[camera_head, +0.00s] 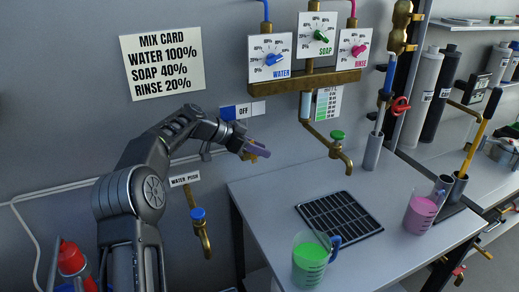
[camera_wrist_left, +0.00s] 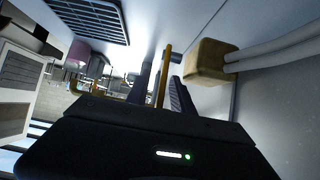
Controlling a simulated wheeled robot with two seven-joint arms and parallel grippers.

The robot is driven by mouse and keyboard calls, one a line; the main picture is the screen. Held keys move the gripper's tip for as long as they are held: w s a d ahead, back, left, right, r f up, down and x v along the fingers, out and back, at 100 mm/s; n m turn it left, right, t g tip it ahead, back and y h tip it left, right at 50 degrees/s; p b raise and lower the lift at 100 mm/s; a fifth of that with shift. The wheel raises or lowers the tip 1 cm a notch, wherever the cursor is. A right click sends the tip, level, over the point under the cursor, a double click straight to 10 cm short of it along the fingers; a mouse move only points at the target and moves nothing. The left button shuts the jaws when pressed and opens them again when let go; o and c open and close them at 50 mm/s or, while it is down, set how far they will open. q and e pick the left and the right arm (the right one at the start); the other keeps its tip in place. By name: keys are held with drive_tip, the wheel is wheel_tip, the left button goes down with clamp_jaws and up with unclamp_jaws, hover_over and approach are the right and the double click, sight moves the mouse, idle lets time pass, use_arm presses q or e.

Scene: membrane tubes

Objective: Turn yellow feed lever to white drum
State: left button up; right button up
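The yellow feed lever (camera_wrist_left: 162,78) shows in the left wrist view as a thin yellow bar between my left gripper's fingers (camera_wrist_left: 163,92). Narrow gaps seem to show on both sides of it, so the fingers look open around it. In the head view my left gripper (camera_head: 256,150) is at the wall below a plate (camera_head: 243,111) with a blue patch, the word OFF and a white patch. Only bits of yellow show there beside the fingers; the lever's direction is hard to tell. No drum can be made out for certain. My right gripper is not in view.
A brass rail (camera_head: 303,80) with three dial cards is right of the gripper. A brass tap (camera_head: 340,155) hangs over a table with a black grate (camera_head: 338,215), a green jug (camera_head: 310,262) and a pink jug (camera_head: 420,213). A blue-topped tap (camera_head: 200,228) is below.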

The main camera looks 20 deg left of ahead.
use_arm(q)
drive_tip(key=b+v, duration=0.1)
drive_tip(key=v, duration=0.6)
drive_tip(key=shift+s+a+r+b, duration=0.2)
drive_tip(key=shift+s+r+b, duration=0.05)
drive_tip(key=shift+b, duration=0.15)
drive_tip(key=shift+c, duration=0.2)
